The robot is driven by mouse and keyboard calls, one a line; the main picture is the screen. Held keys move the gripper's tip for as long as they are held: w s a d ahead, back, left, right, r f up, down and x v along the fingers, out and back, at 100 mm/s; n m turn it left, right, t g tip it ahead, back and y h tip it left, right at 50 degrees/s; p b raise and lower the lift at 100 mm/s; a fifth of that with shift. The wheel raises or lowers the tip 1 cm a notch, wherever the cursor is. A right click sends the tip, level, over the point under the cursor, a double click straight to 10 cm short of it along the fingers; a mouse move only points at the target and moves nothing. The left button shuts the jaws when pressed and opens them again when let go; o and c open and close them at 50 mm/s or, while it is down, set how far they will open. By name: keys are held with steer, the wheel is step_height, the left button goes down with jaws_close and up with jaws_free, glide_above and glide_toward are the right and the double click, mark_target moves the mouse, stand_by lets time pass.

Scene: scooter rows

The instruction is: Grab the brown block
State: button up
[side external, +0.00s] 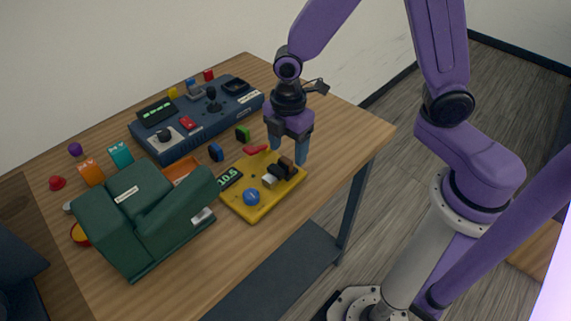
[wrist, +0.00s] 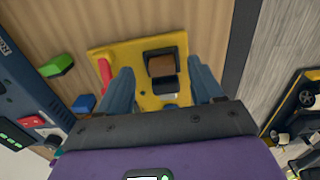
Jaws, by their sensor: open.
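The brown block (side external: 287,161) sits in or against a black piece (side external: 283,172) on the yellow board (side external: 266,206), near its far right end. In the wrist view, the brown block (wrist: 160,65) shows between the two fingers, with black parts above and below it. My gripper (side external: 288,160) is open and points down over that end of the board. In the wrist view, my gripper's (wrist: 160,68) blue fingers stand apart on either side of the block, with visible gaps. I cannot tell how far the tips are above the board.
A white cylinder (side external: 269,181) and a blue ball (side external: 251,197) are on the same board. A green block (side external: 242,134), a blue block (side external: 216,152), a dark console (side external: 190,118) and a large green case (side external: 140,215) stand left. The table's edge is close on the right.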

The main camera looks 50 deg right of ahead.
mark_target(285, 166)
steer(key=shift+s+f, duration=0.1)
steer(key=shift+f, duration=1.3)
steer(key=c, duration=1.1)
steer(key=shift+r, duration=0.1)
